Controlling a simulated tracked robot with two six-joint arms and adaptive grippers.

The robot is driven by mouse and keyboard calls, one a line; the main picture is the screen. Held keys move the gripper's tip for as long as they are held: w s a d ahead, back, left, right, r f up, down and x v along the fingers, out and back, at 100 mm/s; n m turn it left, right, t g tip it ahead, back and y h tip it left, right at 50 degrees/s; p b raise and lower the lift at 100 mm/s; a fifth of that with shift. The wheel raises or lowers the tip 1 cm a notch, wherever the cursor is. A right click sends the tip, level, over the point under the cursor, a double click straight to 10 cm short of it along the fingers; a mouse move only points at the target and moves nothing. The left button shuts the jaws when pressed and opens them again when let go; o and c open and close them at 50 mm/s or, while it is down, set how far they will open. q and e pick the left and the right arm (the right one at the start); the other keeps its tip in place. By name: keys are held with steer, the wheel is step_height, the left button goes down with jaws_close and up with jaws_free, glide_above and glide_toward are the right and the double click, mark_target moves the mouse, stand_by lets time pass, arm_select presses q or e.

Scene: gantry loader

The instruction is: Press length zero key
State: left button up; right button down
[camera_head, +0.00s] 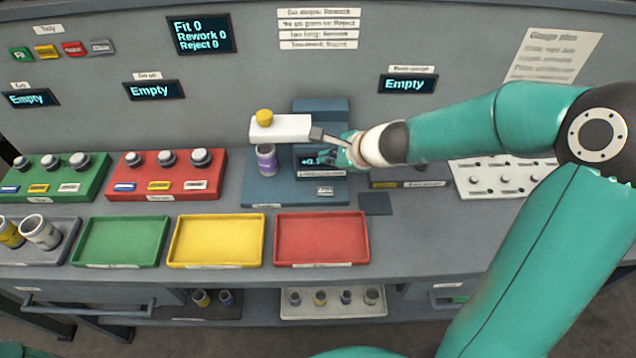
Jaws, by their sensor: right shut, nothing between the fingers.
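The length gauge (262,192) is a blue stand at the back middle of the bench. A purple cylinder (266,160) stands upright on it, under a white bar (275,129) with a yellow knob (264,117). The gauge's dark display (305,158) is partly hidden by my right gripper; its reading is too small to tell. A small light key (325,190) with unreadable lettering sits below the display. My right gripper (318,134) is shut and empty. Its fingers point left beside the white bar's right end, above the key; contact is unclear. My left gripper is out of view.
Green (78,241), yellow (176,241) and red (280,238) trays lie in front. Green (95,178) and red (126,188) racks with cylinders stand left. A white block (470,190) with several pegs stands right, behind my right arm. A dark pad (375,209) lies beside the gauge.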

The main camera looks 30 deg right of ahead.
mark_target(327, 192)
steer(key=shift+f, duration=0.1)
step_height(327, 192, down, 9)
steer(key=b, duration=0.8)
steer(key=shift+b, duration=0.4)
steer(key=shift+r, duration=0.2)
stand_by(0.6)
steer(key=shift+f, duration=0.15)
steer(key=shift+f+b, duration=0.25)
steer(key=shift+b, duration=0.15)
steer(key=shift+f+b, duration=0.35)
steer(key=shift+b, duration=0.05)
stand_by(0.5)
steer(key=shift+r, duration=0.1)
steer(key=shift+r+p, duration=0.7)
steer(key=shift+p, duration=0.1)
